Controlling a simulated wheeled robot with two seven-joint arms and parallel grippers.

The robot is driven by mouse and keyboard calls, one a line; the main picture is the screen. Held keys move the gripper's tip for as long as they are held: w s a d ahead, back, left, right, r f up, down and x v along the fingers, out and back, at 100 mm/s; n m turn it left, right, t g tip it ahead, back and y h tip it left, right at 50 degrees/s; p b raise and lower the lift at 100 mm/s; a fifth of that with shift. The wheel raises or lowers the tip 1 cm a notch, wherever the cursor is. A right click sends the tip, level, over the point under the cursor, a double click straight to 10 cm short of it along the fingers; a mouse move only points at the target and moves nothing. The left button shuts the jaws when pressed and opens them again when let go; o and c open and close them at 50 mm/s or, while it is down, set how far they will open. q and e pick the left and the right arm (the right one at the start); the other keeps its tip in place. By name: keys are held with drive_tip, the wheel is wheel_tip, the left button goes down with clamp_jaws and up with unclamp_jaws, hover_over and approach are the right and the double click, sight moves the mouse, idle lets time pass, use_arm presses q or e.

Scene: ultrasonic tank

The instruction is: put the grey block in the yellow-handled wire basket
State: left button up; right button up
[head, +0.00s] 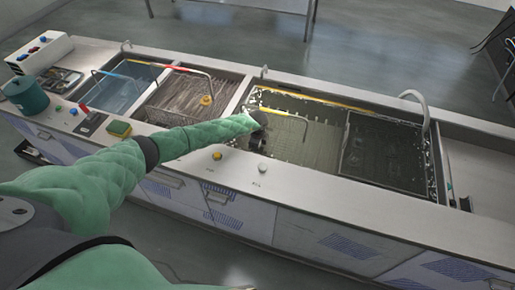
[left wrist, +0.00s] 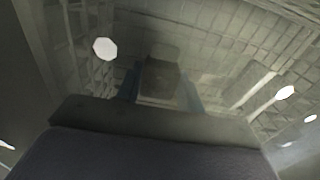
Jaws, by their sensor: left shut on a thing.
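My left gripper (head: 257,138) reaches into the left part of the large tank, at the yellow-handled wire basket (head: 318,132). The basket's handle (head: 283,112) arches just beyond the gripper. In the left wrist view the two bluish fingers (left wrist: 161,90) are shut on the grey block (left wrist: 160,72). Wire mesh (left wrist: 215,30) spreads around and below the block. I cannot tell whether the block touches the mesh. In the head view the block is hidden by my wrist. My right gripper is not in view.
Left of this tank are a tank with a red-handled basket (head: 178,100) and a blue-water tank (head: 118,92). A dark mesh basket (head: 382,155) and a curved tap (head: 420,110) are on the right. A pale block-like shape (left wrist: 246,84) lies right of the gripper.

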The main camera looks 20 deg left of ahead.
use_arm(q)
drive_tip(key=shift+f, duration=0.2)
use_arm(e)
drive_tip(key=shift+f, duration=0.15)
use_arm(q)
drive_tip(key=o, duration=1)
drive_tip(key=shift+o, duration=0.2)
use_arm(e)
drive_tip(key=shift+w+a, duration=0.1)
use_arm(q)
drive_tip(key=shift+r, duration=0.15)
drive_tip(key=shift+r, duration=0.1)
drive_tip(key=shift+r+b, duration=0.3)
drive_tip(key=shift+r, duration=0.1)
wheel_tip(320, 180, up, 11)
drive_tip(key=b, duration=0.4)
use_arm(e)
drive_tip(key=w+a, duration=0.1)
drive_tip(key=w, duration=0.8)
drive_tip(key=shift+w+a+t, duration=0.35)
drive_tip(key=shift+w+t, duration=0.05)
